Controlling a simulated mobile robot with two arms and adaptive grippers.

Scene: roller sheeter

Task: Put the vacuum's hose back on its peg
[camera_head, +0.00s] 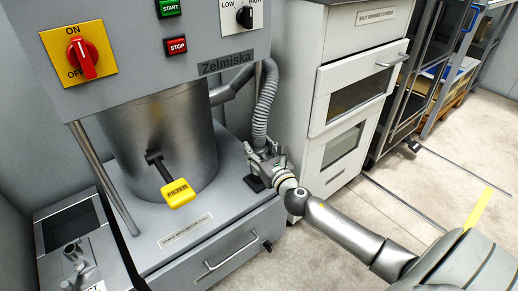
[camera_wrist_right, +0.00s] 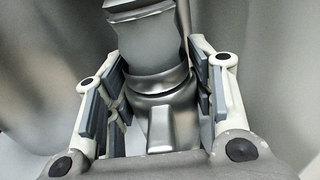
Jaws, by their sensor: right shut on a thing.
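The vacuum's grey ribbed hose (camera_head: 266,100) hangs at the right side of the vacuum, below the Zelmiska label. Its lower end is at my right gripper (camera_head: 262,160), above the vacuum's base. In the right wrist view, the smooth grey hose end (camera_wrist_right: 158,85) is between the two fingers of my right gripper (camera_wrist_right: 160,92), which is shut on it. The vacuum's metal drum (camera_head: 160,135) stands left of the hose. I cannot make out the peg. My left gripper does not show.
A yellow filter tag (camera_head: 178,194) on a black lever projects from the drum. A base drawer (camera_head: 230,245) with a handle is below. A white cabinet (camera_head: 345,90) stands close on the right. A grey box (camera_head: 72,222) is at the left. Open floor (camera_head: 390,195) lies at the right.

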